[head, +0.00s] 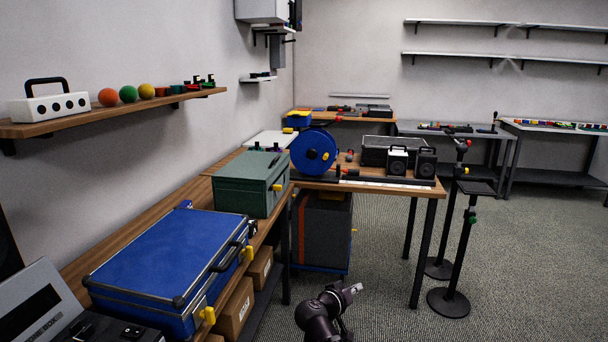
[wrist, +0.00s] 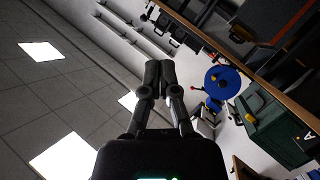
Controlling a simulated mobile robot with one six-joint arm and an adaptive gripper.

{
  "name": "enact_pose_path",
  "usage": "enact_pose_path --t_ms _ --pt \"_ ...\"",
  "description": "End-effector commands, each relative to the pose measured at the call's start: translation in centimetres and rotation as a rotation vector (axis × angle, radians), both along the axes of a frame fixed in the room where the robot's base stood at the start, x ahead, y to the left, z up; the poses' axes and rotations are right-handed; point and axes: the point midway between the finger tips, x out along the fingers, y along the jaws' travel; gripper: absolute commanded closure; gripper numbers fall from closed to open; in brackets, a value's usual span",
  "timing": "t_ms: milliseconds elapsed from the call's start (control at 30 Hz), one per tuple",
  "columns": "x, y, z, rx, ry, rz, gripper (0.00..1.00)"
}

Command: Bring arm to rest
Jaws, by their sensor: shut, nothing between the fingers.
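My gripper (wrist: 159,72) is in the wrist view with its two dark fingers together and nothing between them. It is held in free air, apart from any object. The wrist view is strongly tilted and shows ceiling panels on the left and the benches on the right. In the head view, a dark part of my arm shows at the bottom centre, in front of the bench; the fingers cannot be made out clearly there.
A blue case (head: 170,262) and a green box (head: 249,183) stand on the left bench. A blue cable reel (head: 314,152) and small speakers (head: 398,160) stand on the bench behind. A black stand (head: 457,250) is on the right. The carpet (head: 530,270) is clear there.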

Motion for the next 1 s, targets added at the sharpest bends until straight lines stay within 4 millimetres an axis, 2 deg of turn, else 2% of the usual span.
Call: enact_pose_path --t_ms 33,200,400,700,1000 --pt "-0.6 -1.2 -1.0 0.031 0.048 -0.031 1.00" --pt "-2.6 -3.9 -4.5 0.146 0.227 -0.108 1.00" --pt "-5.4 -5.6 -8.4 0.296 0.444 -0.153 1.00" --pt "-9.8 -5.7 -12.6 0.551 0.755 -0.115 1.00" --pt "-12.4 -4.4 -14.0 0.734 0.934 -0.016 1.00"
